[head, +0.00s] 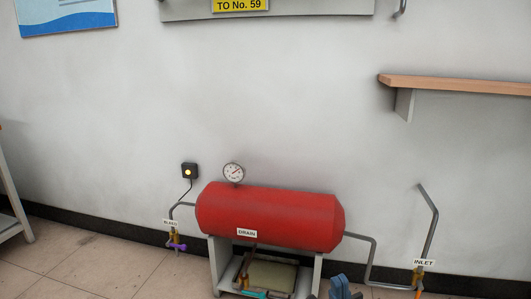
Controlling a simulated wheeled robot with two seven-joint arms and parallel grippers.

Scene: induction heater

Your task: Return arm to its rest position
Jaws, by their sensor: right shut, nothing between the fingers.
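My right gripper (340,287) shows only in part, as a dark blue shape at the bottom edge, right of centre. It is shut and empty, and it appears in front of the floor near the right end of the red tank (270,217). The rest of my right arm is out of the picture. My left gripper and left arm are not in view.
The tank lies on a grey stand (218,258) with a gauge (234,172) on top. A bleed valve (178,246) is left, an inlet valve (417,278) right. A wooden shelf (455,86) juts out at upper right. A small box (190,171) glows yellow.

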